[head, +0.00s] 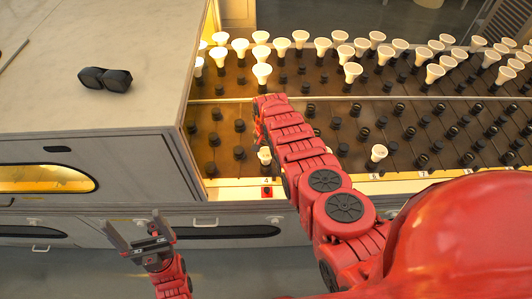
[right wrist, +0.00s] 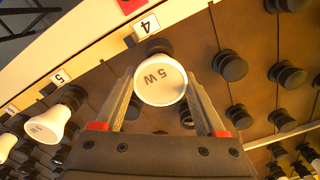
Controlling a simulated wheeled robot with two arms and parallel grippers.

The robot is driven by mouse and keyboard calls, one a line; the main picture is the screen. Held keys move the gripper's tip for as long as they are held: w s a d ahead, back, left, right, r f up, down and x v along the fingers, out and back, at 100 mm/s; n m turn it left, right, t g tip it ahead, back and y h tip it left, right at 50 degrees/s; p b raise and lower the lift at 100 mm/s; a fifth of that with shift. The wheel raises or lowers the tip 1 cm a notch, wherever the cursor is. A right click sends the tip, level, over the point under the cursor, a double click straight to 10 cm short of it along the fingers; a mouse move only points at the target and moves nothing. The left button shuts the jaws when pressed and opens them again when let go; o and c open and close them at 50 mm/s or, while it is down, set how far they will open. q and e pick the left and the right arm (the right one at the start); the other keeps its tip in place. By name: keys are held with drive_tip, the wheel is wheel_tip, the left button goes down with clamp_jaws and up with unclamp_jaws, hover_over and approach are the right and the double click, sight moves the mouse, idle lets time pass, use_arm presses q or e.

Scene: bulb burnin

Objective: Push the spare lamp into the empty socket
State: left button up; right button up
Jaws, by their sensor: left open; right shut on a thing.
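A white lamp marked "5 W" (right wrist: 160,82) sits between the two fingers of my right gripper (right wrist: 162,90), which is shut on it. In the head view the lamp (head: 265,154) shows at the front row of the rack, by the label 4 (head: 267,180), with my right arm partly over it. A dark round base (right wrist: 158,47) shows behind the lamp in the right wrist view; I cannot tell whether the lamp is seated in a socket or just above it. My left gripper (head: 140,243) is open and empty, in front of the cabinet, away from the rack.
Several dark empty sockets (right wrist: 230,66) surround the held lamp. Another white lamp (right wrist: 50,124) stands by the label 5 (right wrist: 60,76). Many lit lamps (head: 323,46) fill the back rows. A grey counter (head: 70,40) on the left carries a black object (head: 104,78).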

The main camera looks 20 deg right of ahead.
drive_tip(key=shift+f, duration=0.35)
drive_tip(key=o, duration=1.3)
drive_tip(key=shift+r, duration=0.1)
